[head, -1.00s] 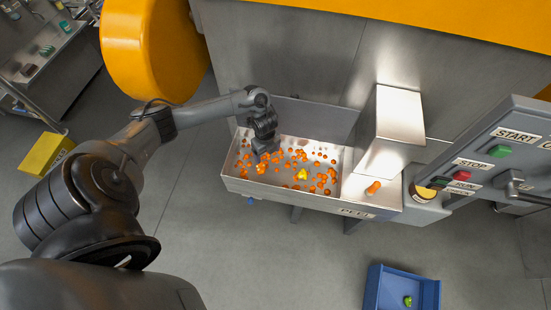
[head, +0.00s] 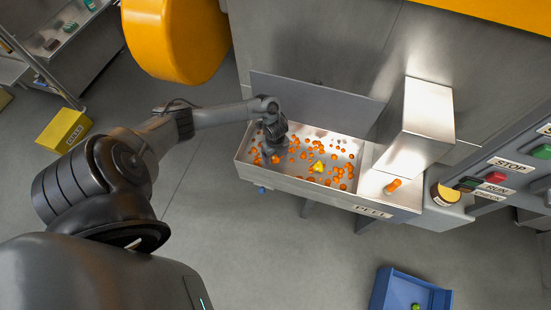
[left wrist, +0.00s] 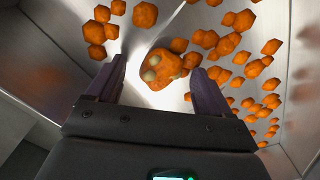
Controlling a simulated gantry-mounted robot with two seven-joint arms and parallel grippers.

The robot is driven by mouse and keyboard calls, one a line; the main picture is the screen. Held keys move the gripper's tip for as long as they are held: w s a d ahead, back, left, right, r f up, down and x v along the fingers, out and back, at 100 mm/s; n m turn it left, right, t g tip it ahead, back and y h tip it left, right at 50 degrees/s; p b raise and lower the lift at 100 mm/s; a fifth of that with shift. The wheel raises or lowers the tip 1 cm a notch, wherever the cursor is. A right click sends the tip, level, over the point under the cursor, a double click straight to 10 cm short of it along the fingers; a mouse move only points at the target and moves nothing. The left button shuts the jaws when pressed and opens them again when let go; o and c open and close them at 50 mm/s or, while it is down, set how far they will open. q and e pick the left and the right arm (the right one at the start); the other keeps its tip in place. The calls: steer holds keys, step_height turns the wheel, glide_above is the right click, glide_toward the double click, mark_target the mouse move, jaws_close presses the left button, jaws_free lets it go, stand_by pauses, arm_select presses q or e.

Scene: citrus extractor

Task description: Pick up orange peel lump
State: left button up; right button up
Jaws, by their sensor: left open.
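The orange peel lump (left wrist: 162,69) is a larger orange piece with pale spots, lying in the metal peel tray (head: 300,187). In the left wrist view it sits between and just beyond the fingertips of my left gripper (left wrist: 160,72), which is open and holds nothing. In the head view my left gripper (head: 274,156) is down inside the left end of the tray. The lump is mostly hidden there by the gripper. My right gripper is not in view.
Several small orange peel bits (head: 340,172) and a yellow piece (head: 318,166) lie in the tray. Its metal walls rise close around my gripper. A metal chute (head: 415,125) stands to the right. A blue bin (head: 400,290) is on the floor at lower right.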

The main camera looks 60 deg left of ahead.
arm_select(q)
steer(key=shift+f, duration=0.15)
steer(key=c, duration=1.1)
